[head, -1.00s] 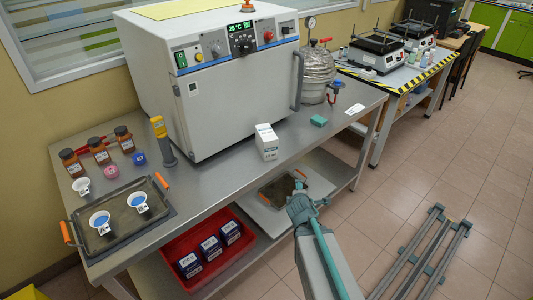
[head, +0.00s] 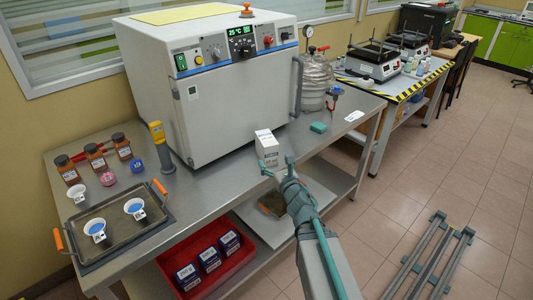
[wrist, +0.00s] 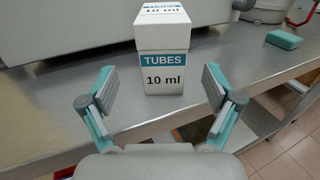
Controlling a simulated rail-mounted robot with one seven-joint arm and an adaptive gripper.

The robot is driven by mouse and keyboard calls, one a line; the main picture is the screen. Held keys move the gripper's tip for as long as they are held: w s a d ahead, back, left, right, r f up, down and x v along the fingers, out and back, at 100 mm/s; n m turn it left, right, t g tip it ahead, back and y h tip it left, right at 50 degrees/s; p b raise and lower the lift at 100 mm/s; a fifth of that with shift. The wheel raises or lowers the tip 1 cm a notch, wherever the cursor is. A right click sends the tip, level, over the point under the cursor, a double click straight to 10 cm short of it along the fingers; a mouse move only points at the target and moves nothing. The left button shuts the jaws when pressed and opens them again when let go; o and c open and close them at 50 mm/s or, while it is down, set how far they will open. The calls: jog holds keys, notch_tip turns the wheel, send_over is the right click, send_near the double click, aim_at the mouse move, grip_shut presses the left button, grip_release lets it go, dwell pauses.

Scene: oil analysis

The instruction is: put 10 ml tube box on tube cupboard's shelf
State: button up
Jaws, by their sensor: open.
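The 10 ml tube box (head: 266,147) is a white upright carton with a teal "TUBES" band, standing on the steel bench near its front edge. In the wrist view the box (wrist: 163,60) is straight ahead, with its label facing me. My gripper (head: 277,168) is just in front of the box at the bench edge. In the wrist view my gripper (wrist: 160,88) is open and empty, its two fingers apart to the left and right of the box's lower part; they do not touch it. No tube cupboard can be made out in these views.
A large white oven (head: 215,85) stands behind the box. A teal block (head: 318,127) lies to its right. A tray with orange handles (head: 112,241) is at the left. A red bin (head: 240,262) with several blue boxes is on the lower shelf.

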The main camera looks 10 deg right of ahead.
aim_at(271, 155)
jog(key=b, duration=0.1)
jog(key=w+b, duration=0.1)
jog(key=b, duration=0.1)
jog(key=shift+w+f, duration=0.25)
jog(key=shift+w, duration=0.05)
jog(key=shift+w+a+r+p, duration=0.1)
jog(key=shift+w+r+p, duration=0.1)
jog(key=shift+w, duration=0.35)
jog(key=shift+w+a+r+p, duration=0.1)
jog(key=shift+w+r+p, duration=0.1)
jog(key=shift+w, duration=0.35)
jog(key=shift+w+a+p, duration=0.2)
jog(key=shift+w+p, duration=0.1)
jog(key=shift+w, duration=1.15)
jog(key=shift+w+a+p, duration=0.2)
jog(key=shift+w+p, duration=0.05)
jog(key=shift+w, duration=1.2)
jog(key=shift+s, duration=0.1)
jog(key=shift+c, duration=0.2)
jog(key=c, duration=1.4)
